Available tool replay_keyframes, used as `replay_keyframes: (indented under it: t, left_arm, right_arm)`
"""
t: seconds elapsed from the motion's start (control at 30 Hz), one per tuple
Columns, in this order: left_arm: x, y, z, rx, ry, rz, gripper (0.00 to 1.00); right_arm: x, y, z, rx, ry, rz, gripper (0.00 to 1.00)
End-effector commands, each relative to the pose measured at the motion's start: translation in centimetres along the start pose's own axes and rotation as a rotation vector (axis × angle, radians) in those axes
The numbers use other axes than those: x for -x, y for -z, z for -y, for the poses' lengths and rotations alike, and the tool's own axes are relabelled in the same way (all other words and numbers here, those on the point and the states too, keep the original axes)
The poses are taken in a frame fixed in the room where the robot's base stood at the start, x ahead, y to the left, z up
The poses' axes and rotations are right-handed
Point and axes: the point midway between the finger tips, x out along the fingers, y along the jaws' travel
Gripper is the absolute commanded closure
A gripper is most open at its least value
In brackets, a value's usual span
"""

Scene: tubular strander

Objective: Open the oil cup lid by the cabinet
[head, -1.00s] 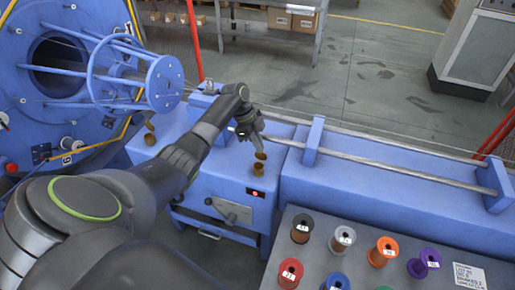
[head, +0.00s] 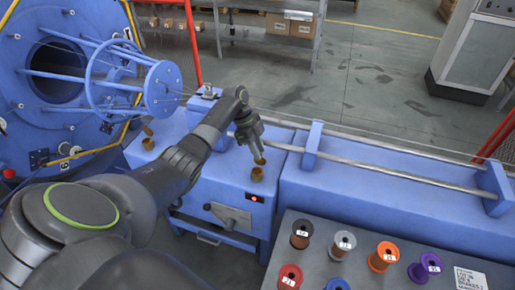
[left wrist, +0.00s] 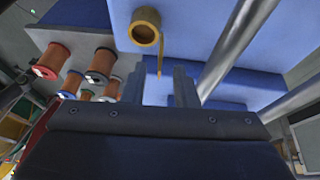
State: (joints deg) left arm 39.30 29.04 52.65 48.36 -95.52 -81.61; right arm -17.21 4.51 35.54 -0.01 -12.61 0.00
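The brass oil cup (head: 257,174) stands on top of the blue cabinet (head: 215,178). Its lid (head: 260,160) is raised above the rim, standing up on one side of the cup. In the left wrist view the cup (left wrist: 145,30) shows its round mouth, and the lid (left wrist: 160,62) appears edge-on as a thin strip. My left gripper (head: 256,152) is just above the cup, its tips close to the lid. Its two fingers (left wrist: 165,80) are apart, with the lid's edge before the gap; contact cannot be told. My right gripper is out of view.
A second brass cup (head: 148,143) stands farther left on the machine. Several spools, including an orange one (head: 383,256), stand on a grey table (head: 330,259) at the front right. A metal rod (head: 400,173) runs along the blue bed to the right.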

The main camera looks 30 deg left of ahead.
Motion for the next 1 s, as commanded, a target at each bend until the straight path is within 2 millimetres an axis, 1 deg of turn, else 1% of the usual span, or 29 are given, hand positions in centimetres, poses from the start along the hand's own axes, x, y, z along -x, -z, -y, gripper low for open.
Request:
replay_keyframes:
  t: [0.17,0.27,0.37,0.7,0.8,0.9,1.0]
  left_arm:
    - [0.4,0.0,0.1,-0.001,0.003,0.0,0.74]
    - [1.4,0.0,0.1,-0.002,0.005,0.0,0.74]
    - [3.2,-0.1,0.1,-0.003,0.006,0.002,0.74]
    - [11.5,-0.1,0.1,-0.001,0.006,0.001,0.74]
    - [13.6,-0.1,0.1,-0.001,0.005,0.001,0.74]
    - [15.4,-0.1,0.1,0.0,0.004,0.001,0.74]
    - [16.5,0.0,0.1,0.0,0.002,0.0,0.74]
  right_arm:
    - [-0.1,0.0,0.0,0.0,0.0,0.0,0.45]
    - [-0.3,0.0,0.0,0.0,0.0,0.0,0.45]
    - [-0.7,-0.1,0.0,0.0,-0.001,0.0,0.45]
    - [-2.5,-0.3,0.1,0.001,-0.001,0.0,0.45]
    - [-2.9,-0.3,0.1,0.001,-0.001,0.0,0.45]
    - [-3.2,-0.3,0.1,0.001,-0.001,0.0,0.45]
    - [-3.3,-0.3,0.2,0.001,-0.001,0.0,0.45]
